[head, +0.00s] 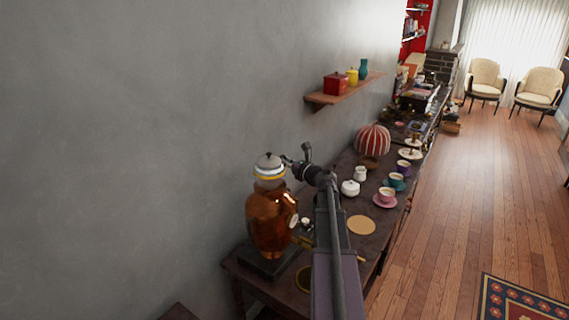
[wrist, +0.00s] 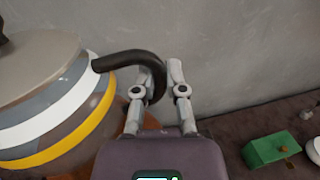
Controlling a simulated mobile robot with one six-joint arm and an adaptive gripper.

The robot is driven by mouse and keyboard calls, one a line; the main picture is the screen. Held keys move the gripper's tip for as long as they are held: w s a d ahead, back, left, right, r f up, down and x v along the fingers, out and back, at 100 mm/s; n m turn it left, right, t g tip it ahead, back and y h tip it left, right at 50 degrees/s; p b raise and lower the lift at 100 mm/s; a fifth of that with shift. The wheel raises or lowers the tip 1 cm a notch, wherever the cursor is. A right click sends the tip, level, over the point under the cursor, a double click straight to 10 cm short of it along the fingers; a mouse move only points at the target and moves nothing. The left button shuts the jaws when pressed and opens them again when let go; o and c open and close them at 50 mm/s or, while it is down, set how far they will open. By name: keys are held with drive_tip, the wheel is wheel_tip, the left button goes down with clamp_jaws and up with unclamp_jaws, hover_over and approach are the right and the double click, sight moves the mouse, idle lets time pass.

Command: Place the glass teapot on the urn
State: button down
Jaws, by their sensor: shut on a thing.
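The glass teapot (head: 269,168), with a grey lid and white and yellow bands, is upright directly over the top of the amber urn (head: 272,222) in the head view. I cannot tell whether it rests on the urn or hovers just above it. My gripper (head: 291,163) is at the teapot's right side. In the wrist view, the teapot (wrist: 40,100) fills the left, and its black curved handle (wrist: 125,58) runs between the fingers of my gripper (wrist: 162,78), which is shut on it. The teapot's base is hard to make out.
The urn stands on a dark base at the near end of a long dark table (head: 335,262). Cups, a white pot (head: 350,188) and a striped dome (head: 373,140) stand farther along. A wall shelf (head: 345,92) hangs behind.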

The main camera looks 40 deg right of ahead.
drive_tip(key=shift+f, duration=0.15)
drive_tip(key=c, duration=0.7)
unclamp_jaws()
drive_tip(key=s+d, duration=0.1)
drive_tip(key=s, duration=1.1)
drive_tip(key=shift+d, duration=0.3)
